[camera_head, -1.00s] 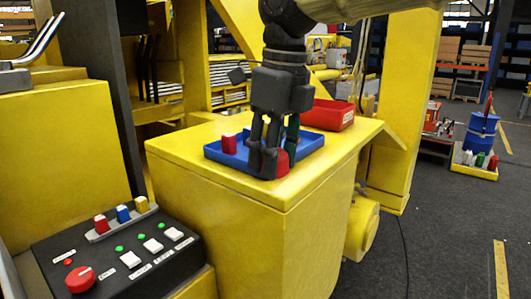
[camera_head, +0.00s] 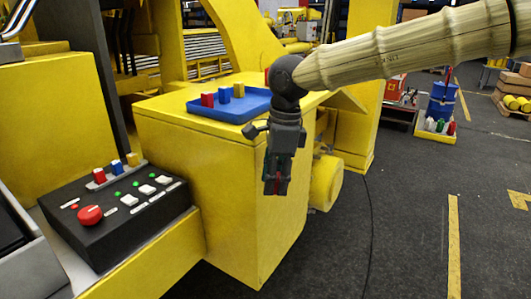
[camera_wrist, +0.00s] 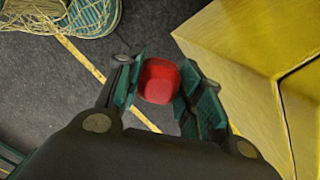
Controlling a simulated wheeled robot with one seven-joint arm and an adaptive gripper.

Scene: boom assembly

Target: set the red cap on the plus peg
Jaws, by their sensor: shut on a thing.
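My gripper (camera_head: 277,190) hangs beyond the front right edge of the yellow housing, pointing down over the dark floor. It is shut on the red cap (camera_wrist: 158,81), a rounded red piece between the two fingers in the wrist view. In the head view only small bits of red show between the fingers. The plus peg cannot be made out in either view. Upright red (camera_head: 208,99), blue (camera_head: 225,93) and yellow (camera_head: 239,89) blocks stand in the blue tray (camera_head: 240,114) on the housing, left of my gripper.
The yellow housing (camera_head: 200,160) stands just left of my gripper. A black control panel (camera_head: 115,225) with a red button (camera_head: 90,215) and coloured blocks is at the lower left. A yellow tray (camera_head: 436,133) with small coloured pieces lies far right. The right floor is mostly open.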

